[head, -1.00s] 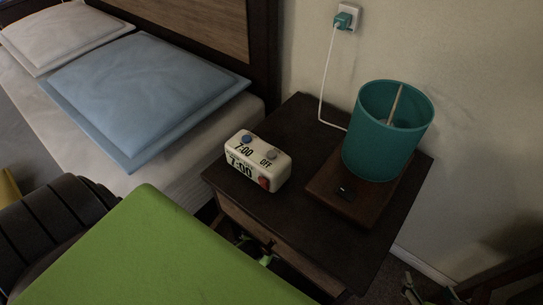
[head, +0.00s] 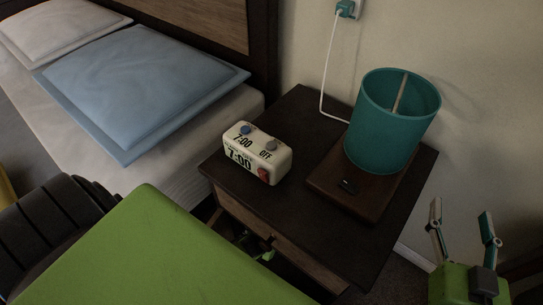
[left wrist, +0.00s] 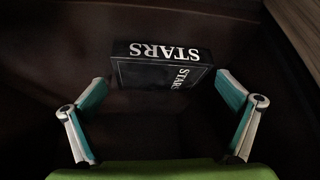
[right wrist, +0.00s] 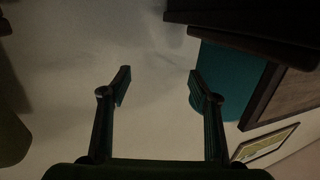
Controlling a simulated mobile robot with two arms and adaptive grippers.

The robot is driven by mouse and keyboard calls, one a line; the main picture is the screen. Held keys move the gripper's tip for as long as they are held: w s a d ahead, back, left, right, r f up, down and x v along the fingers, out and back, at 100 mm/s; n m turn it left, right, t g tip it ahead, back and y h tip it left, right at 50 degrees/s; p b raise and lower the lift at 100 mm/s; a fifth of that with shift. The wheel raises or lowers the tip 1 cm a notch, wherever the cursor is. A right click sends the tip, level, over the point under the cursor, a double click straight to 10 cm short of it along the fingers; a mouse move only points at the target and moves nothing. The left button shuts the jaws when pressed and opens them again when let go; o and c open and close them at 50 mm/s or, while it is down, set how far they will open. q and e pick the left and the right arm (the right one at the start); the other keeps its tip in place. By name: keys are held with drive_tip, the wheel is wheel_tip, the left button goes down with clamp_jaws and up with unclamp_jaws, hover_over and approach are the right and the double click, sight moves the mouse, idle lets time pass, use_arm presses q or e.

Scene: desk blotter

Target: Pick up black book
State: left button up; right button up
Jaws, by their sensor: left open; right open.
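The black book (left wrist: 160,68), with STARS in white letters on its spine and cover, shows in the left wrist view on a dark surface. My left gripper (left wrist: 160,105) is open, its fingers spread to either side below the book in that view, apparently not holding it. In the head view a small part of the left gripper seems to show in the opening under the nightstand top, and the book is hidden. My right gripper (head: 460,222) is open and empty, at the lower right of the head view beside the nightstand. It also shows in the right wrist view (right wrist: 158,85).
The nightstand (head: 290,222) carries a white alarm clock (head: 257,153) and a teal lamp (head: 393,120) on a wooden base. The lamp's cord runs to a wall outlet. A bed with a blue pillow (head: 145,88) stands at the left.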

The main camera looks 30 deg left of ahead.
use_arm(q)
drive_tip(key=c, duration=1.2)
drive_tip(key=shift+o, duration=0.2)
